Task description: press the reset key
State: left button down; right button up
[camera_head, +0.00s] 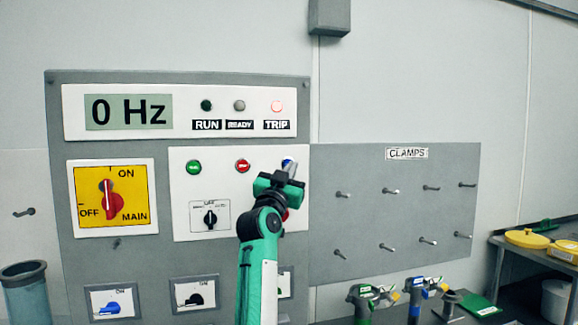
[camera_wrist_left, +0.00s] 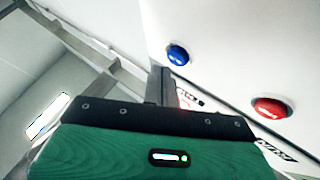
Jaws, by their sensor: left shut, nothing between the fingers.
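The blue key (camera_head: 287,162) is on the white button plate (camera_head: 225,185), right of a green and a red button. I see no reset label; my gripper partly covers it. In the left wrist view the blue key (camera_wrist_left: 178,54) is a round dome on the white surface, with a red button (camera_wrist_left: 270,107) to its lower right. My left gripper (camera_head: 290,168) is shut and empty, its fingertips in front of the blue key. In the left wrist view the dark fingers (camera_wrist_left: 161,84) end just left of and below the key; I cannot tell if they touch. My right gripper is out of view.
The display (camera_head: 128,111) reads 0 Hz, and the TRIP lamp (camera_head: 277,107) glows pale red. A red knob (camera_head: 285,215) is partly hidden by my left arm. A yellow main switch (camera_head: 112,197) is at left. The CLAMPS board (camera_head: 395,210) with several pegs is at right.

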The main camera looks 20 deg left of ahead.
pick_arm(q)
jog(key=shift+w+a, duration=0.1)
jog(key=shift+w, duration=0.05)
jog(key=shift+w+a, duration=0.15)
jog(key=shift+w, duration=0.1)
jog(key=shift+w+a, duration=0.25)
jog(key=shift+w, duration=0.05)
dwell(1.0)
jog(key=shift+d, duration=0.1)
jog(key=shift+s+d, duration=0.4)
jog(key=shift+s, duration=0.3)
jog(key=shift+s+d, duration=0.7)
jog(key=shift+s, duration=0.35)
jog(key=shift+s+d, duration=0.7)
jog(key=shift+s, duration=0.3)
